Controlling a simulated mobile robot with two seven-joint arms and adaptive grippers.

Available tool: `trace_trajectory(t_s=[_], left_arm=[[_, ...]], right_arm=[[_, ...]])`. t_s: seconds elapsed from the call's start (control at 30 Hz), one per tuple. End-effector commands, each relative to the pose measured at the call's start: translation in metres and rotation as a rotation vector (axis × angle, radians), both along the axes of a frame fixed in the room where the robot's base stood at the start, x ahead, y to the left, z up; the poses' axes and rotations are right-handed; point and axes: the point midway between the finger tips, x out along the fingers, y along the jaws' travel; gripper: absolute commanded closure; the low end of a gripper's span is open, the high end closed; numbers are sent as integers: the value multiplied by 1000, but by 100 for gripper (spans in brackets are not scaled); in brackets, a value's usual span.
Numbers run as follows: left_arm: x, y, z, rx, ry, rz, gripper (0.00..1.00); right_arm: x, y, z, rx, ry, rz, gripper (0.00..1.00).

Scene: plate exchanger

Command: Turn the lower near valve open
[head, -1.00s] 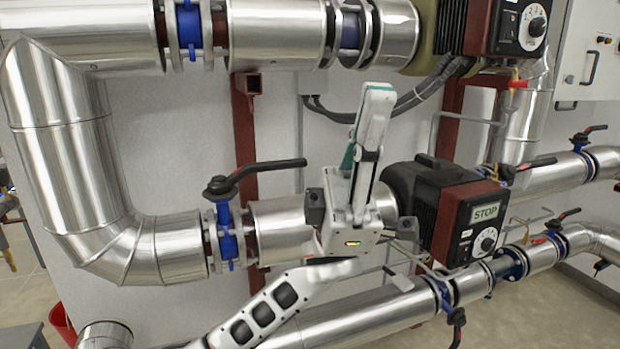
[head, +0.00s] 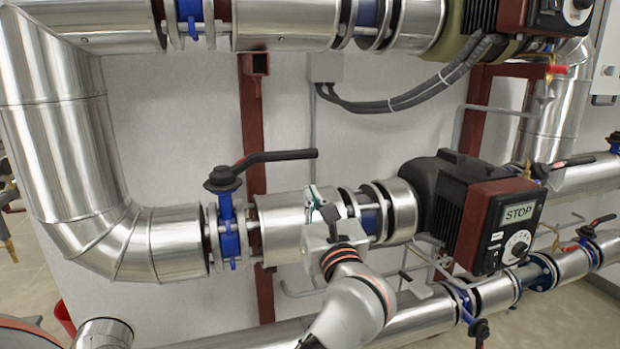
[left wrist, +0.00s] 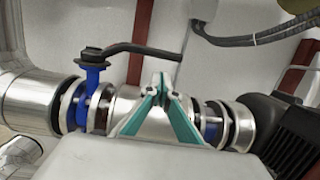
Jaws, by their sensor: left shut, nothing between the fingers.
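The lower near valve has a blue body (head: 229,230) in the insulated pipe at mid-left. Its black lever (head: 272,156) sits on top and points right, along the pipe. In the left wrist view the lever (left wrist: 140,49) runs from its hub at upper left to a free end near the middle. My left gripper (head: 317,192) is in front of the pipe, below the lever's free end, and mostly hidden by its own wrist. In the left wrist view its teal fingers (left wrist: 160,80) meet at the tips, empty, just below the lever in the picture. I see no contact. My right gripper is out of view.
The pump with a STOP display (head: 518,212) stands right of the gripper. An upper pipe (head: 285,22) and black cables (head: 420,96) run above. A lower pipe (head: 410,318) passes below.

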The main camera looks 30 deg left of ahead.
Motion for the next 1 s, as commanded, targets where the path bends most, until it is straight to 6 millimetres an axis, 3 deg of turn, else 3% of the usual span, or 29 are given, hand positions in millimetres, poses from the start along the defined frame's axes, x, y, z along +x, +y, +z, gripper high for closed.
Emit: trace_trajectory(t_s=[0.6,1.0], left_arm=[[72,79,24,9,-3,6,100],[89,97,28,7,-2,4,100]], right_arm=[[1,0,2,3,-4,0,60],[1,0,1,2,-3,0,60]])
